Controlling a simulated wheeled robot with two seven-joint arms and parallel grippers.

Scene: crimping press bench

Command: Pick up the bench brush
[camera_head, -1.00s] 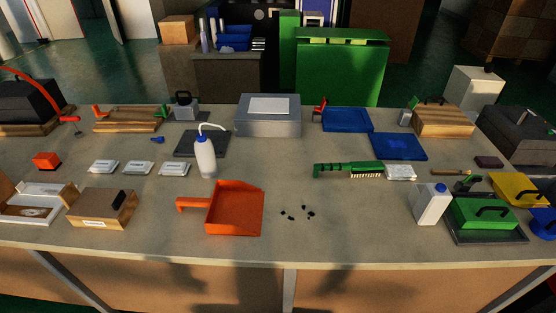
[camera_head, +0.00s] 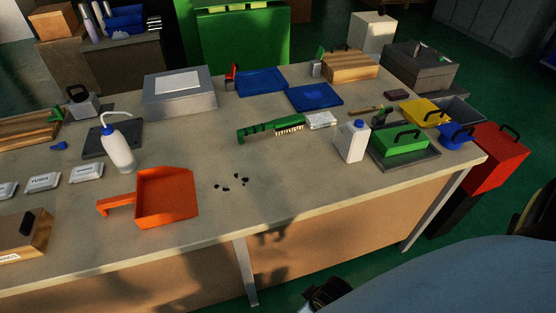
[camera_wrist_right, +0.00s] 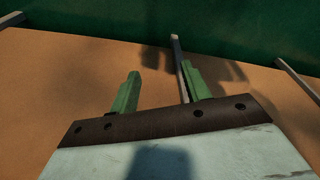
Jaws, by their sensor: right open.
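The bench brush (camera_head: 270,128) lies on the bench in the head view, right of the middle. It has a green handle pointing left and pale bristles showing at its right part. Nothing holds it. My right gripper (camera_wrist_right: 161,69) shows in the right wrist view with its two green fingers apart and nothing between them. Behind the fingers are the brown bench front and a metal leg; the brush is not in that view. My left gripper is in neither current view.
An orange dustpan (camera_head: 167,197) and dark crumbs (camera_head: 232,182) lie in front of the brush. A white packet (camera_head: 320,120) is close to its bristle end. Blue trays (camera_head: 315,97) lie behind.

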